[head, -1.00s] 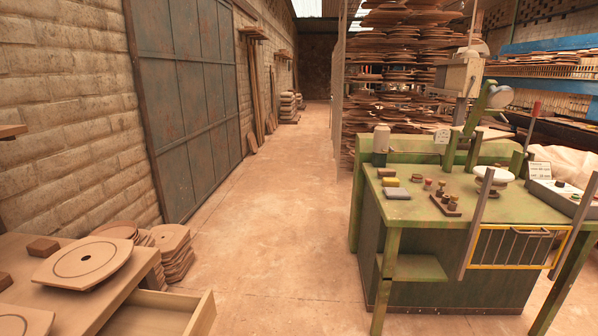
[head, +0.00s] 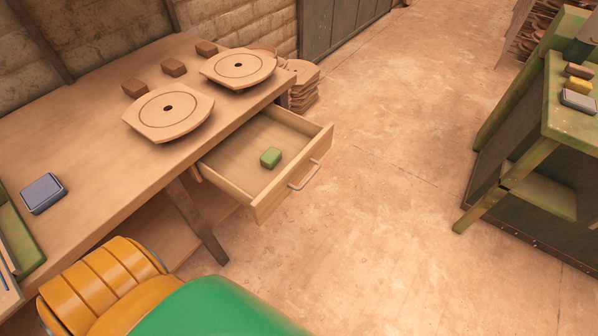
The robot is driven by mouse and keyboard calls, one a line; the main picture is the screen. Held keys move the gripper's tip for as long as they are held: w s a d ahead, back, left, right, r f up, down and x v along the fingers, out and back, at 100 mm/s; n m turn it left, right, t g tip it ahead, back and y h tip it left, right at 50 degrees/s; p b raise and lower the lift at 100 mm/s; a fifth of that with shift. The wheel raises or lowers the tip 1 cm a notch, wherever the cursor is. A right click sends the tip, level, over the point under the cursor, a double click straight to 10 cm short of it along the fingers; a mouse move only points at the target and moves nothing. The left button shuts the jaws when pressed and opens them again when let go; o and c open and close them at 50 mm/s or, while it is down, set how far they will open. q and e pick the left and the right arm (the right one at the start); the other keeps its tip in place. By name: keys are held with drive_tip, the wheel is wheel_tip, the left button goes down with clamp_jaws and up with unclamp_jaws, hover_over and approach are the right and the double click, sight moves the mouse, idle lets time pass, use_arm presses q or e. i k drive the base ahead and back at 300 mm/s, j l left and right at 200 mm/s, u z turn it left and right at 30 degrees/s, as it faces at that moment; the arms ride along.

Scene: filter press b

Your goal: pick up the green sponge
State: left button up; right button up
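The green sponge (head: 270,158) is a small block lying inside the open drawer (head: 297,189) of the wooden workbench, near the middle of the drawer's floor.
The workbench (head: 85,125) bears two round-holed wooden plates (head: 168,112), several brown blocks (head: 173,67) and a blue-grey block (head: 43,192). A green work table (head: 570,115) stands at right. Open floor (head: 380,180) lies between them.

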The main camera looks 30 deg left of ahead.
sight(273, 156)
drive_tip(key=u, duration=1.25)
drive_tip(key=i+j+z, duration=0.2)
drive_tip(key=z, duration=0.15)
